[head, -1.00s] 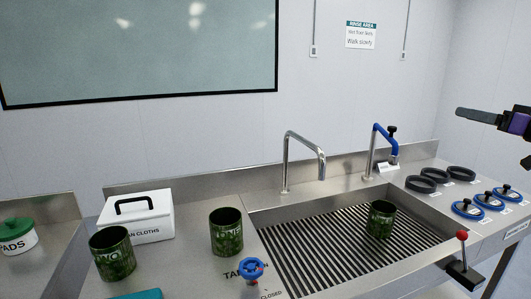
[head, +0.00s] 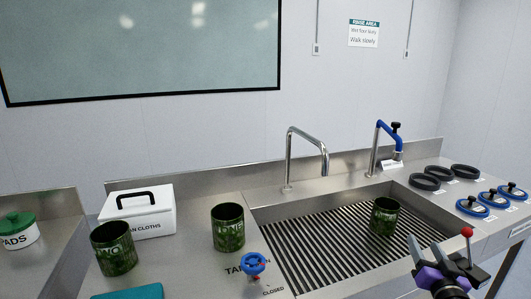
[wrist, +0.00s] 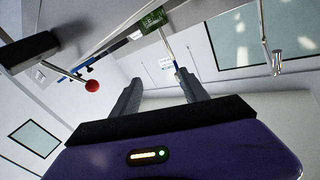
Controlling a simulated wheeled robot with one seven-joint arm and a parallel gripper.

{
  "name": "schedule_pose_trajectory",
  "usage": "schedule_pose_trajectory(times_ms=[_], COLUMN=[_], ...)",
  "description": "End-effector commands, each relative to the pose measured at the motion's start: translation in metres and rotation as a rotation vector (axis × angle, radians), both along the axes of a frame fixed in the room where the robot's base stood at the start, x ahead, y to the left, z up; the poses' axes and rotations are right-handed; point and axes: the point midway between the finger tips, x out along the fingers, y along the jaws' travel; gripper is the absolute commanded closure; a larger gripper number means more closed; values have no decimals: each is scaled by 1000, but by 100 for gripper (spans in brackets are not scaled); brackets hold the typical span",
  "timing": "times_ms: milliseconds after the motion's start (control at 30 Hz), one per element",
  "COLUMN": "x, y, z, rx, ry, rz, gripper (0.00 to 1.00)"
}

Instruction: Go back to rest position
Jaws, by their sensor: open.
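My gripper (head: 428,254) is at the lower right of the head view, in front of the sink's right front edge and just left of the red-knobbed lever (head: 467,233). Its purple body and dark fingers show. In the wrist view the two grey fingers (wrist: 160,88) stand apart with nothing between them. The lever's red ball also shows in the wrist view (wrist: 92,86), left of the fingers. A green patterned canister (head: 384,217) stands upright on the slatted sink floor, apart from my gripper.
Two more green canisters, one (head: 228,227) by the sink and one (head: 114,248) farther left, stand on the steel counter. A white cloth box (head: 150,218), a blue valve wheel (head: 252,264), two taps, black rings (head: 424,182) and blue-rimmed lids (head: 472,206) are around the sink.

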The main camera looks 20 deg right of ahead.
Motion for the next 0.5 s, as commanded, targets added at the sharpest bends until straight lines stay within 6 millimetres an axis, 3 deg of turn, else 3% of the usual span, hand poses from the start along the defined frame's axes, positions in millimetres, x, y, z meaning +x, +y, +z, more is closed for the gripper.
schedule_pose_trajectory(times_ms=[33,200,500], x=[-11,-49,-128], y=[24,94,212], z=[-15,-38,-51], rx=[-11,-62,-142], ry=[7,5,17], rz=[6,27,132], gripper=[48,48,48])
